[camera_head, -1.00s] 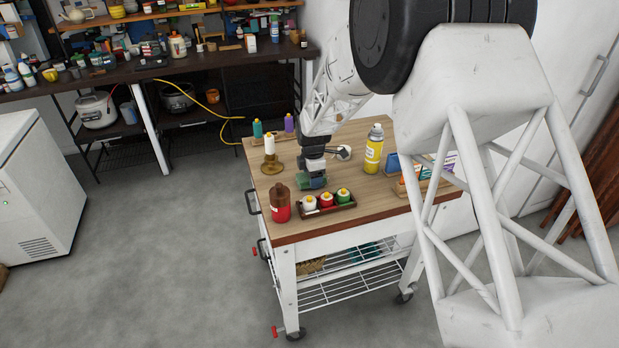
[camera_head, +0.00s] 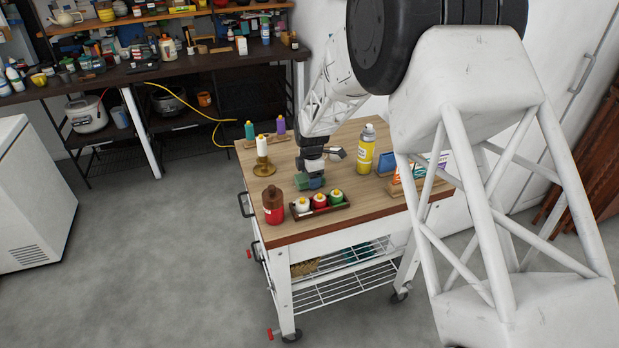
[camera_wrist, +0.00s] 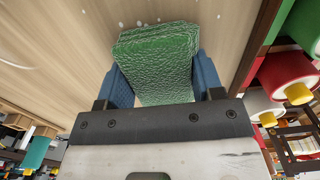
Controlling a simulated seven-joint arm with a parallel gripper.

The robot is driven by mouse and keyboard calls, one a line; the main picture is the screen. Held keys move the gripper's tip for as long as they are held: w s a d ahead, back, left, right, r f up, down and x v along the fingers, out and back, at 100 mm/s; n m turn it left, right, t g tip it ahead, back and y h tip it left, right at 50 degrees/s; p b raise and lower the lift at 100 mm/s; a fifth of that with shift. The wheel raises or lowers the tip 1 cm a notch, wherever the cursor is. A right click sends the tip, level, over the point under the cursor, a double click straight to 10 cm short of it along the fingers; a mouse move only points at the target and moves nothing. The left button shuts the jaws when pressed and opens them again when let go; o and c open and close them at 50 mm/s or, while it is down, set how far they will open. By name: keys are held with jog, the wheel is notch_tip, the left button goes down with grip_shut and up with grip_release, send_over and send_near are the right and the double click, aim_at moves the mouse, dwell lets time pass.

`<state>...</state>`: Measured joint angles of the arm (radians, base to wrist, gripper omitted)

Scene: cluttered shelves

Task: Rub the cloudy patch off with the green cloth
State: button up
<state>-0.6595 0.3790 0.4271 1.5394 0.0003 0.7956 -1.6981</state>
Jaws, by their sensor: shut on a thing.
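My gripper (camera_head: 310,180) is shut on the folded green cloth (camera_wrist: 158,60), low over the wooden cart top (camera_head: 225,254). In the wrist view the cloth sits between the two blue fingers (camera_wrist: 162,85). I cannot tell whether the cloth touches the wood. A few small whitish spots (camera_wrist: 140,24) show on the wood just beyond the cloth in the wrist view. I cannot make out the full cloudy patch; the cloth and gripper may hide part of it.
A tray of small bottles (camera_head: 320,208) stands just in front of the gripper, with a red bottle (camera_head: 273,207) at its left. A candle holder (camera_head: 263,166) stands to the left. A yellow spray can (camera_head: 365,150) and a card rack (camera_head: 415,187) stand to the right.

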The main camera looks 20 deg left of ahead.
aim_at(299, 179)
jog(key=shift+s+a, duration=0.1)
jog(key=shift+s, duration=0.05)
dwell(0.4)
jog(key=shift+s+a+f, duration=0.1)
jog(key=shift+s+a, duration=0.5)
jog(key=shift+s+a, duration=0.1)
jog(key=shift+s+a, duration=0.6)
jog(key=shift+s, duration=0.05)
jog(key=shift+r, duration=0.2)
jog(key=shift+r, duration=3.4)
jog(key=shift+w, duration=0.15)
